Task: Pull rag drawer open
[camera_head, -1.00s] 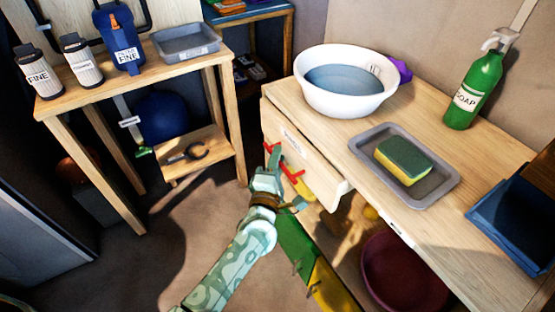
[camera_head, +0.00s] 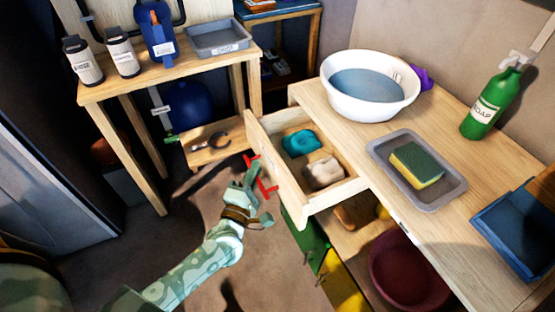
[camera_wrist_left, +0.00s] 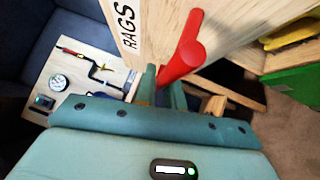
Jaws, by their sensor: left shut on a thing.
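The rag drawer (camera_head: 277,172) is pulled out from the wooden bench, and its inside shows. A teal rag (camera_head: 301,142) and a cream rag (camera_head: 324,172) lie in it. Its front carries a red handle (camera_head: 266,188), which also shows close up in the left wrist view (camera_wrist_left: 185,55) beside the word RAGS. My left gripper (camera_head: 254,186) is at the drawer front, shut on the red handle; the fingers partly hide behind the handle in the wrist view. My right gripper is not in view.
On the bench stand a white basin (camera_head: 370,86) of water, a grey tray (camera_head: 417,174) with a sponge, a green soap bottle (camera_head: 491,102) and a blue bin (camera_head: 520,235). A smaller wooden table (camera_head: 165,75) stands left. Floor is clear around my left arm.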

